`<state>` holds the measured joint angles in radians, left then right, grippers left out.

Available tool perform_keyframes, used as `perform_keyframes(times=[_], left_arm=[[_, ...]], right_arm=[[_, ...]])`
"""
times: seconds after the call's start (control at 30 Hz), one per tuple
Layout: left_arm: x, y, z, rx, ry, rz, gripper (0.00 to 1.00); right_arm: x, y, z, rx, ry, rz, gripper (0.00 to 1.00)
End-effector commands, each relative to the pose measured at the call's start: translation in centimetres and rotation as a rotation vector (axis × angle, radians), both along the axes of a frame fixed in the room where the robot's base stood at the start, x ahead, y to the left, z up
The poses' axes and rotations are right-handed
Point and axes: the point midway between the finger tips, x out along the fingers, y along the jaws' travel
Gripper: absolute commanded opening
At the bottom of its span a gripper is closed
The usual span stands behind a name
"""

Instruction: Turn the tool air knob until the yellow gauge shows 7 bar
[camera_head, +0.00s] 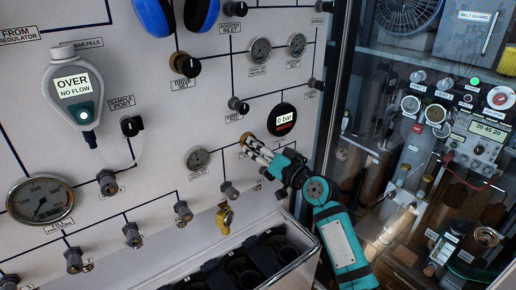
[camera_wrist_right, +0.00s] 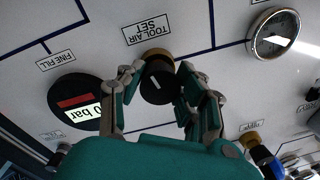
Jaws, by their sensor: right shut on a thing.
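The tool air knob (camera_wrist_right: 160,84) is black with a white mark and a brass collar, beside the label "TOOL AIR SET" in the right wrist view. My right gripper (camera_wrist_right: 158,88) is shut on it, one finger on each side. In the head view my right gripper (camera_head: 247,143) reaches the panel from the lower right and hides most of the knob. A round black gauge (camera_head: 282,119) with a pale display and a red band reads "0 bar". It also shows in the right wrist view (camera_wrist_right: 75,103), tilted. My left gripper is not in view.
A dial gauge (camera_head: 197,158) sits left of my right gripper, and a yellow fitting (camera_head: 224,217) sits below it. A dark bin (camera_head: 300,240) stands at the panel's foot. A glass-fronted cabinet (camera_head: 440,110) with gauges stands at the right.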

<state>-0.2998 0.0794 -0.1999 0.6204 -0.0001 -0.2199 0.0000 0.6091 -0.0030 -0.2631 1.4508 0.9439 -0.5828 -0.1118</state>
Motion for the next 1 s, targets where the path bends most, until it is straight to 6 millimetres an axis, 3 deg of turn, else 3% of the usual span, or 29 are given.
perform_keyframes(times=[0.27,0.3,0.5,0.8,1.0], left_arm=[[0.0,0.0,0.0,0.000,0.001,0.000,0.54],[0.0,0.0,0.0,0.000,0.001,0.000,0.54],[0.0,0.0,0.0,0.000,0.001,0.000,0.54],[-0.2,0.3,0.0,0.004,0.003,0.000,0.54],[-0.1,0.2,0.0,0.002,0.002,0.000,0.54]], right_arm=[[-0.1,0.1,0.1,0.013,0.009,0.003,0.02],[-0.1,0.1,0.1,0.013,0.009,0.003,0.37],[0.0,0.1,0.1,0.012,0.008,0.003,0.60],[-0.2,-0.2,0.0,0.011,0.007,0.001,0.60],[-2.5,-2.0,-0.2,0.010,0.007,0.000,0.60]])
